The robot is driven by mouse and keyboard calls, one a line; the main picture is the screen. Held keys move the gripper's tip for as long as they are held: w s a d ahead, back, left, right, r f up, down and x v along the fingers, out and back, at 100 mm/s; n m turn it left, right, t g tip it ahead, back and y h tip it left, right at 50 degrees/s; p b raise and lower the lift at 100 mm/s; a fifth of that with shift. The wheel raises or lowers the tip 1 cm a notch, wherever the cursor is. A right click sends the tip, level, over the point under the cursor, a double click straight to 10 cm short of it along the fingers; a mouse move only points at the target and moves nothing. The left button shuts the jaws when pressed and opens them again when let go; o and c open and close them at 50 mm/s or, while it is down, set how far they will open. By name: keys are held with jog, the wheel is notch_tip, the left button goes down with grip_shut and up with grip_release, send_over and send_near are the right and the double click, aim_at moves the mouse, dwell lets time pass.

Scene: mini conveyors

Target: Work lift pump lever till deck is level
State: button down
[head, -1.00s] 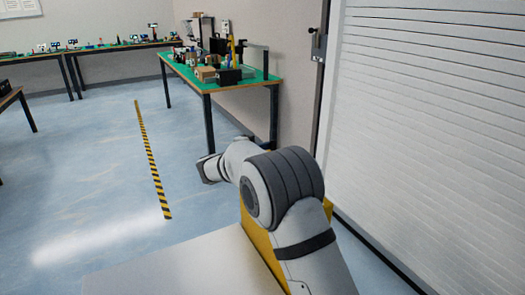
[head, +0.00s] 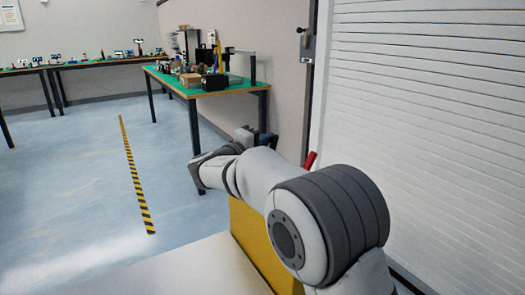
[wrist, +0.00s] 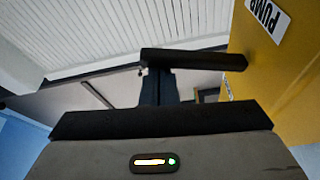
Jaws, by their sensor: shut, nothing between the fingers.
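A yellow housing with a white label reading PUMP (wrist: 267,18) fills the upper right of the wrist view. In the head view a yellow block (head: 262,248) shows behind my arm. A small red piece (head: 310,161) sticks up behind my arm; I cannot tell whether it is the lever. My gripper (wrist: 160,75) is shut and empty, left of the yellow housing. A dark bar (wrist: 215,61) lies across its tips; I cannot tell what it is. In the head view my gripper is mostly hidden. A pale flat surface (head: 150,268) may be the deck.
A white slatted shutter (head: 430,120) stands close on the right. A green-topped bench (head: 235,88) with several items is ahead, and another bench (head: 100,58) runs along the far wall. The floor around the yellow-black stripe (head: 135,180) on the left is clear.

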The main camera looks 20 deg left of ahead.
jog(key=shift+s+d, duration=0.1)
jog(key=shift+d, duration=0.1)
jog(key=shift+a, duration=0.1)
jog(key=shift+w+a+r+p, duration=0.25)
jog(key=shift+a+r+p, duration=0.15)
jog(key=shift+p, duration=0.2)
jog(key=s+a+p, duration=0.3)
jog(key=s+a, duration=0.3)
jog(key=shift+s+f, duration=0.3)
jog(key=shift+s, duration=0.1)
